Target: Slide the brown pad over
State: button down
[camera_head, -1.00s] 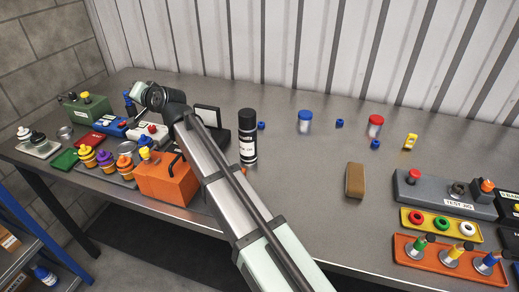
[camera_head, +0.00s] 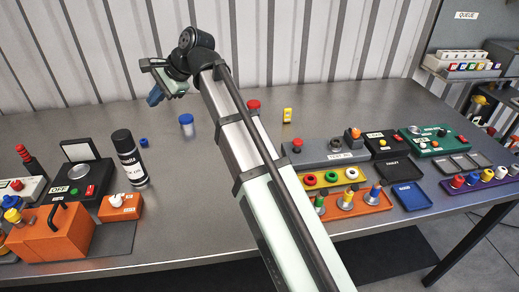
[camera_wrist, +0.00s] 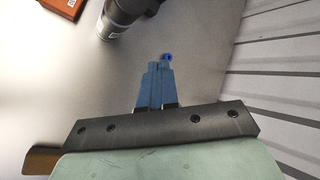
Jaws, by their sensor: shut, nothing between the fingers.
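The brown pad (camera_wrist: 42,160) shows only in part at the lower left of the wrist view, mostly hidden behind my gripper's body. In the head view it is out of sight; my arm covers that part of the bench. My gripper (camera_head: 154,98) is at the upper left of the head view, above the back of the bench. Its blue fingers (camera_wrist: 159,68) are together and empty in the wrist view. The pad is apart from the fingertips, back beside the gripper's body.
A black spray can (camera_head: 129,158) stands left of a blue-lidded jar (camera_head: 187,125). A small blue piece (camera_wrist: 168,57) appears near my fingertips in the wrist view. A red-topped jar (camera_head: 254,106) is partly behind my arm. Coloured trays and the grey test box (camera_head: 325,153) fill the right.

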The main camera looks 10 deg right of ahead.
jog(key=s+d+f+m+g, duration=0.1)
jog(key=d+f+m, duration=0.3)
jog(key=d, duration=0.8)
jog(key=d+f+m+g, duration=0.15)
jog(key=d+f, duration=0.45)
jog(key=d, duration=0.6)
jog(key=s+d+f+m, duration=0.1)
jog(key=d+f+m, duration=0.3)
jog(key=d, duration=0.8)
jog(key=shift+n+y, duration=0.3)
jog(key=shift+n, duration=0.15)
jog(key=x, duration=0.9)
jog(key=shift+w+d+f, duration=0.15)
jog(key=shift+f, duration=0.35)
jog(key=a, duration=1.9)
jog(key=shift+d, duration=0.1)
